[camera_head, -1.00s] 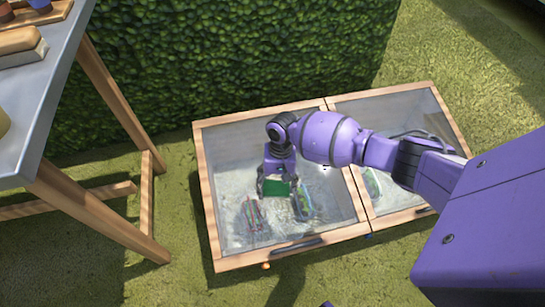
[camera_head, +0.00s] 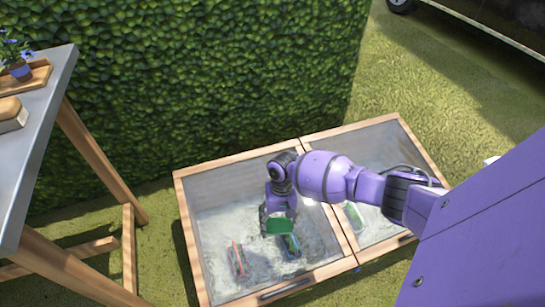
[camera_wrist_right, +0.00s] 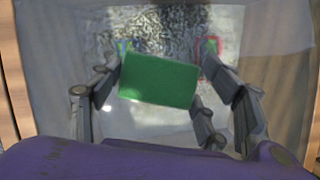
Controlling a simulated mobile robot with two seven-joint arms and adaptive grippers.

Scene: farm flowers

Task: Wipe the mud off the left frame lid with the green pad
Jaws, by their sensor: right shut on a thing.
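The left frame lid (camera_head: 215,213) is a wood-edged glass panel lying low on the grass. Pale grey mud smears (camera_head: 262,262) show on its middle and lower part; a dark speckled patch shows at the top in the right wrist view. My right gripper (camera_head: 278,226) is shut on the green pad (camera_head: 277,228) over the middle of this lid. In the right wrist view the flat green pad (camera_wrist_right: 158,79) sits between the fingers. I cannot tell whether it touches the glass. My left gripper is not in view.
The right lid (camera_head: 375,148) adjoins on the right, partly behind my right arm. Blurred coloured items (camera_head: 237,260) show at the left lid's glass. A metal-topped wooden table (camera_head: 45,110) stands at the left, a hedge (camera_head: 200,80) behind. A dark handle (camera_head: 286,289) is on the front edge.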

